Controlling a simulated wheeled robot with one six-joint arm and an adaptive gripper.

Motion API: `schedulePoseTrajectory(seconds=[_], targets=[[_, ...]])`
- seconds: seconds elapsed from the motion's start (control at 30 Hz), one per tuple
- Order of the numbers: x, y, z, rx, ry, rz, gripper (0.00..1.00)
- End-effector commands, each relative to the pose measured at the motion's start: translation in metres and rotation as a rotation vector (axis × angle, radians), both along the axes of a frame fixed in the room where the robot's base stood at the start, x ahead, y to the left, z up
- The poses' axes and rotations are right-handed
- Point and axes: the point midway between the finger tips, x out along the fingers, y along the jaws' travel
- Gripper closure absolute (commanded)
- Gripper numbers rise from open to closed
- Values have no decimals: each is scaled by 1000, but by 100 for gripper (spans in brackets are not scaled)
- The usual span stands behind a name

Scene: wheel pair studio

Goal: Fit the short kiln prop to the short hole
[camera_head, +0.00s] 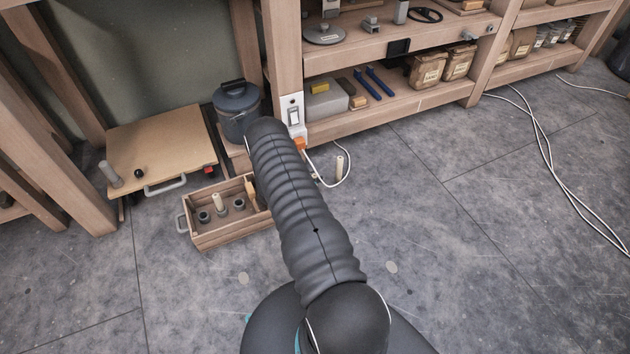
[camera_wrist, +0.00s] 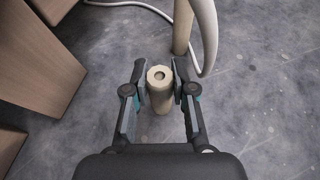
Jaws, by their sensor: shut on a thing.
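My gripper (camera_wrist: 160,80) is shut on a cream kiln prop (camera_wrist: 160,99), upright with a round hole in its top end. Whether its lower end touches the floor cannot be told. A second cream prop (camera_wrist: 182,27) stands just beyond it, apart from the fingers. In the head view a cream prop (camera_head: 339,167) stands on the floor right of my arm. My gripper is hidden there behind my arm. A wooden crate (camera_head: 233,239) left of my arm has round grey sockets (camera_head: 204,216) (camera_head: 239,204) and a cream prop (camera_head: 217,203) upright between them. Which hole is short is unclear.
A white cable (camera_wrist: 208,32) curves close right of the held prop. Wooden shelving (camera_head: 400,109) stands behind. A dark lidded pot (camera_head: 237,110) and a low board-topped stand (camera_head: 158,150) are behind the crate. The concrete floor at right is mostly clear except for cables (camera_head: 545,145).

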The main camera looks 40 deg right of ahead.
Motion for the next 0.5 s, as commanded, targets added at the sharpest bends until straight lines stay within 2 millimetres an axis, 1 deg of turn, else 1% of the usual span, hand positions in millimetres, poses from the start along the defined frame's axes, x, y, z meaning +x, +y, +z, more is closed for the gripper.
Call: schedulePoseTrajectory(seconds=[0.13,0.23,0.33,0.43,0.5], targets=[[0,0,4,0,0,0,100],[1,0,12,-1,-1,0,100],[1,0,26,-1,-1,0,100],[1,0,46,-1,-3,0,100],[-15,4,52,0,4,1,100]])
